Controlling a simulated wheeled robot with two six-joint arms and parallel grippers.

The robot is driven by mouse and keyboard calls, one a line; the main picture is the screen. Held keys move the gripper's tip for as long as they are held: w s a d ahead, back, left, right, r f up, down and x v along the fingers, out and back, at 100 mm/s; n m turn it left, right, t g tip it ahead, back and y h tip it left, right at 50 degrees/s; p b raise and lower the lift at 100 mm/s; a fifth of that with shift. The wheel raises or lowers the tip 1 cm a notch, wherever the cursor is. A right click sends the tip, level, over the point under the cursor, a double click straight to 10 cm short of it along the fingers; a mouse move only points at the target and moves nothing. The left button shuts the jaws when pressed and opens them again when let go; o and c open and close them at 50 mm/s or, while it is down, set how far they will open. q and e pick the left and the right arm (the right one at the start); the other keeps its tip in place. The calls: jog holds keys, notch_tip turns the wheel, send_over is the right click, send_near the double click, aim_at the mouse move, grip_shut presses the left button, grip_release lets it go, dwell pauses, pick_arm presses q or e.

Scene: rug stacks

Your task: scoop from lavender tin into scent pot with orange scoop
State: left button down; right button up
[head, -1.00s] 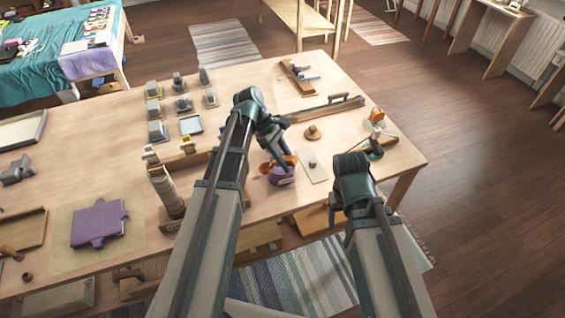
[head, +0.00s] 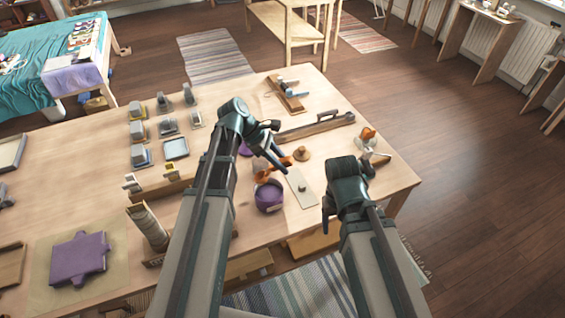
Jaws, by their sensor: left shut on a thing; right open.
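A round purple tin (head: 269,197) with a darker open top stands near the table's front edge; I take it for the lavender tin. The orange scoop (head: 263,177) is held by my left gripper (head: 280,165), which is shut on it. Its bowl end is just above the tin's rim. What the bowl holds is too small to tell. Another purple thing (head: 245,150) shows behind my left arm, mostly hidden. A pale shape beside it may be the scent pot; I cannot tell. My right gripper (head: 370,162) is open and empty at the table's right side.
A wooden knobbed lid (head: 302,153) and a pale board (head: 301,188) lie right of the tin. An orange-topped object (head: 367,134) stands near the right gripper. A long wooden bar (head: 318,126) lies behind. Grey blocks and a purple puzzle-shaped piece (head: 78,258) are left.

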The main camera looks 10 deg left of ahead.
pick_arm(q)
jog(key=shift+f+b, duration=4.8)
jog(key=shift+f, duration=0.25)
notch_tip(320, 180, up, 7)
jog(key=d+y+p, duration=0.2)
jog(key=p, duration=0.8)
jog(key=shift+d+f+y+b, duration=0.25)
jog(key=shift+d+f+y, duration=0.25)
jog(key=shift+d+y, duration=0.35)
jog(key=shift+d+f+y+b, duration=0.25)
jog(key=shift+d+f+y, duration=0.25)
jog(key=shift+y, duration=0.5)
jog(key=shift+d+f+y+b, duration=0.25)
jog(key=shift+d+f+y, duration=0.2)
jog(key=shift+d+y, duration=0.4)
jog(key=shift+a, duration=0.15)
jog(key=shift+w, duration=0.1)
